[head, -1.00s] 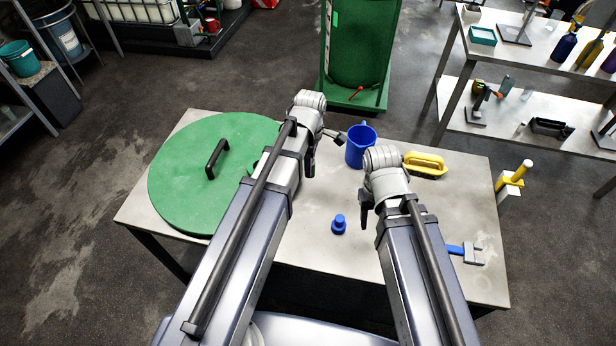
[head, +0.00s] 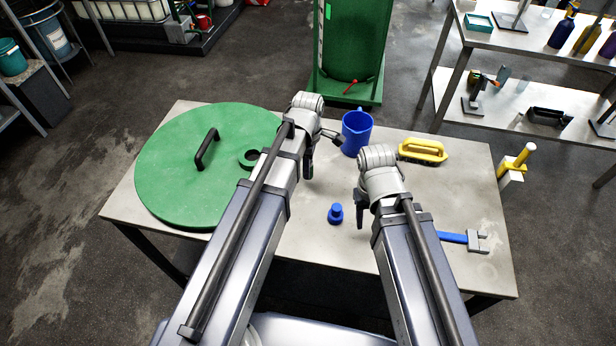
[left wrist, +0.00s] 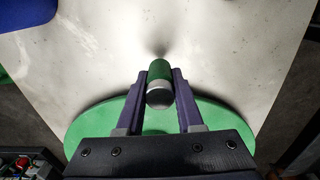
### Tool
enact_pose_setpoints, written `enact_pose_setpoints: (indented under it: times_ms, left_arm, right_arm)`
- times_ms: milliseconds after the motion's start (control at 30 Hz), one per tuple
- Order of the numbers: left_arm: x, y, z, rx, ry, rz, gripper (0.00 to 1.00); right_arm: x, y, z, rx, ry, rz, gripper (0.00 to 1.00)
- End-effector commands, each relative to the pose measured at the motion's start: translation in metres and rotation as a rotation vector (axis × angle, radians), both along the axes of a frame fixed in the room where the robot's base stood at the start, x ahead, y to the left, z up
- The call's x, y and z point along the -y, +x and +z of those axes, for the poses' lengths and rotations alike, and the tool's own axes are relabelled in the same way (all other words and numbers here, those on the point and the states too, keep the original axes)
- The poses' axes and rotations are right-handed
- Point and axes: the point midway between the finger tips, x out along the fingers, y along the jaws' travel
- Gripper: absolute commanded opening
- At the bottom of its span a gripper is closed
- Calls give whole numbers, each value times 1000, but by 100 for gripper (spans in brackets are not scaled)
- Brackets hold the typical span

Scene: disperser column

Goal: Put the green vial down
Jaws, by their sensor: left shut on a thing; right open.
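The green vial (left wrist: 158,71), with a grey end towards the camera, is between the two fingers of my left gripper (left wrist: 160,78) in the left wrist view. The gripper is shut on it over the pale table (head: 455,205). A dark shadow lies by the vial's far end; I cannot tell whether it touches the table. In the head view my left gripper (head: 309,166) is right of the green round lid (head: 165,165), and the vial is hidden there. My right gripper (head: 361,207) is open and empty over the table.
A blue jug (head: 357,132) stands behind the grippers, with a yellow brush (head: 422,150) to its right. A small blue stoppered piece (head: 336,214) stands in front between the arms. A blue-handled tool (head: 465,239) lies at right. Table around the vial is bare.

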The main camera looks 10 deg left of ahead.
Motion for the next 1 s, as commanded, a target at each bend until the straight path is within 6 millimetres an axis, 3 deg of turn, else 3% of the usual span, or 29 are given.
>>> enact_pose_setpoints:
  times_ms: [300, 767, 800, 1000]
  left_arm:
    - [0, 0, -37, 0, 0, 0, 0]
    - [0, 0, -41, 0, 0, 0, 0]
    - [0, 0, -39, 0, 0, 0, 40]
    - [0, 0, -39, 0, 0, 0, 63]
  right_arm:
    - [0, 0, -37, 0, 0, 0, 50]
    - [0, 0, -41, 0, 0, 0, 50]
    - [0, 0, -39, 0, 0, 0, 50]
    - [0, 0, -39, 0, 0, 0, 50]
